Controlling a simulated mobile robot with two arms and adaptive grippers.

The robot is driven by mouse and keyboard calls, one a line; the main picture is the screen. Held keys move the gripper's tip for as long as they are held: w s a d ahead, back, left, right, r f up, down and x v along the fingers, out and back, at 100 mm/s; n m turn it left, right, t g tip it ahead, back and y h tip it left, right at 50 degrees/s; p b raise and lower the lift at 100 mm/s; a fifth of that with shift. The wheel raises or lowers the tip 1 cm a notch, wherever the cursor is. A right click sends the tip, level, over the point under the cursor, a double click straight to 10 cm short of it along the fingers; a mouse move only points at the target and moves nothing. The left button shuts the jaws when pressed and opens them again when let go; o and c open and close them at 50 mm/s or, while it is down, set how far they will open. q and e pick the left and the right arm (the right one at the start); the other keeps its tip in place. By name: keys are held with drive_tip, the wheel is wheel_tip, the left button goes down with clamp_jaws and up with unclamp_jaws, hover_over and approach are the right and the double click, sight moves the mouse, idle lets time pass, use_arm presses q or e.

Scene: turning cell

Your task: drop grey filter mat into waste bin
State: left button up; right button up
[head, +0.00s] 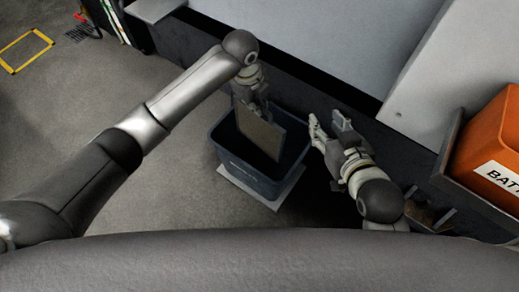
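The grey filter mat (262,136) is a thin, flat, greyish-tan square panel. It hangs tilted from my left gripper (256,106), which is shut on its upper edge. The mat is over the mouth of the dark blue-grey waste bin (246,172), and its lower part seems to reach inside the rim. I cannot tell whether it touches the bin. My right gripper (329,122) is open and empty, just right of the bin. The bin's floor is hidden in shadow.
The bin stands on a light base plate (236,190) on the grey floor. A pale machine housing (325,35) with a dark lower band rises behind it. An orange battery box (488,145) sits on a shelf at right. Open floor lies to the left, with a yellow floor marking (27,50).

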use_arm(q)
drive_tip(key=o, duration=0.4)
drive_tip(key=shift+c, duration=0.2)
wheel_tip(320, 180, up, 12)
drive_tip(key=s+a, duration=0.1)
drive_tip(key=shift+s+a, duration=0.3)
drive_tip(key=shift+s, duration=0.05)
drive_tip(key=shift+f, duration=0.15)
